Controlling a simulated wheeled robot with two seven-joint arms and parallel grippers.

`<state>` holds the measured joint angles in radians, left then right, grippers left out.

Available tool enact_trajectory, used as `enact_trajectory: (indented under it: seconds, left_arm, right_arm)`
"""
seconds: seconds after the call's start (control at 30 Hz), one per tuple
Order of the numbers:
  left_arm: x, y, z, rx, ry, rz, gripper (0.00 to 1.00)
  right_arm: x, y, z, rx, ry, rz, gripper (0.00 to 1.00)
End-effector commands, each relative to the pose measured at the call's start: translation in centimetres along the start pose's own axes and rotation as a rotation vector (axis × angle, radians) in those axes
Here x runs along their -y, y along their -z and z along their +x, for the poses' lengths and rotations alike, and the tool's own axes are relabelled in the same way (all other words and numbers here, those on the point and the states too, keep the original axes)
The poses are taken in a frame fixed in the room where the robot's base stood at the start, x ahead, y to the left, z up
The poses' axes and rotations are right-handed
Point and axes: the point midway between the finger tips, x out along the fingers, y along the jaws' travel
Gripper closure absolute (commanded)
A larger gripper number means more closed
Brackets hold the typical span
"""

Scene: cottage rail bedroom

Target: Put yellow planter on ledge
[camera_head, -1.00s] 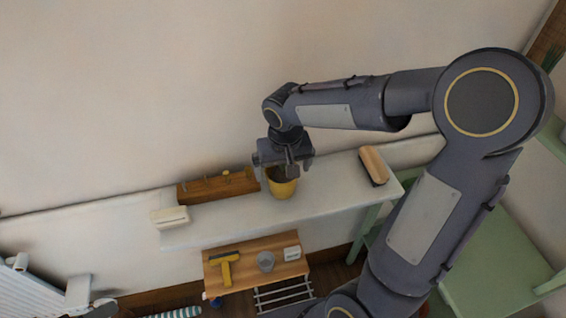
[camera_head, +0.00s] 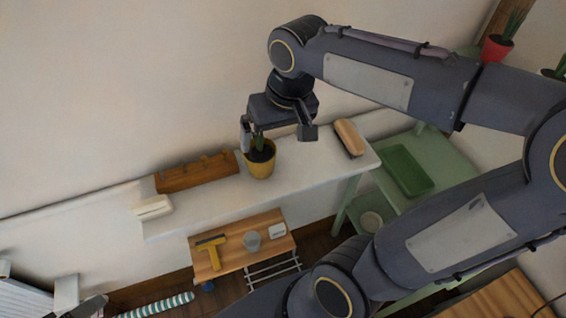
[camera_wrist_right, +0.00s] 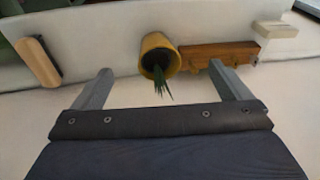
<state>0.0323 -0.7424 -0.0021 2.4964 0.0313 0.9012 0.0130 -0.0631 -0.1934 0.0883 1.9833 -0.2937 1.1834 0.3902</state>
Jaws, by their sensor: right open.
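The yellow planter (camera_head: 260,166) holds a dark green plant and stands upright on the white ledge (camera_head: 205,207). In the right wrist view the planter (camera_wrist_right: 158,52) is beyond the fingertips, between the two fingers' lines. My right gripper (camera_head: 279,134) is open and empty, above and close to the planter, with its fingers spread apart. The same gripper (camera_wrist_right: 163,72) shows both fingers apart in the right wrist view. A small part at the lower left of the head view may be my left arm; its jaws do not show clearly.
On the ledge are a wooden peg rack (camera_head: 196,173), a white block (camera_head: 152,208) and a brush-like wooden block (camera_head: 350,138). A green tray (camera_head: 405,170) lies at right on a green table.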

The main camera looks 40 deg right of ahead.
Motion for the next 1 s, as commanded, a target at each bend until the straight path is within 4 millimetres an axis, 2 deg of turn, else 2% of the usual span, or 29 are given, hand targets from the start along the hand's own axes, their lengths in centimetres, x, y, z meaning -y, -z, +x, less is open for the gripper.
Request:
enact_trajectory:
  seconds: [0.03,0.1,0.2,0.3,0.5,1.0]
  left_arm:
    - [0.0,0.0,0.0,0.000,0.000,0.000,0.16]
    - [0.0,0.0,0.0,0.000,0.000,0.000,0.16]
    - [0.0,0.0,0.0,0.000,0.000,0.000,0.16]
    - [0.0,0.0,0.0,0.000,0.000,0.000,0.16]
    - [0.0,0.0,0.0,0.000,0.000,0.000,0.16]
    - [0.0,0.0,0.0,0.000,0.000,0.000,0.16]
  right_arm:
    - [-0.5,-2.4,0.0,-0.030,0.047,0.001,0.03]
    - [-0.6,-5.2,0.5,-0.074,0.115,-0.011,0.03]
    - [-0.4,-8.4,1.4,-0.139,0.197,-0.018,0.03]
    - [0.1,-10.6,2.3,-0.195,0.253,-0.021,0.03]
    - [0.5,-11.9,3.0,-0.238,0.290,-0.024,0.03]
    - [0.5,-11.9,3.0,-0.236,0.289,-0.025,0.03]
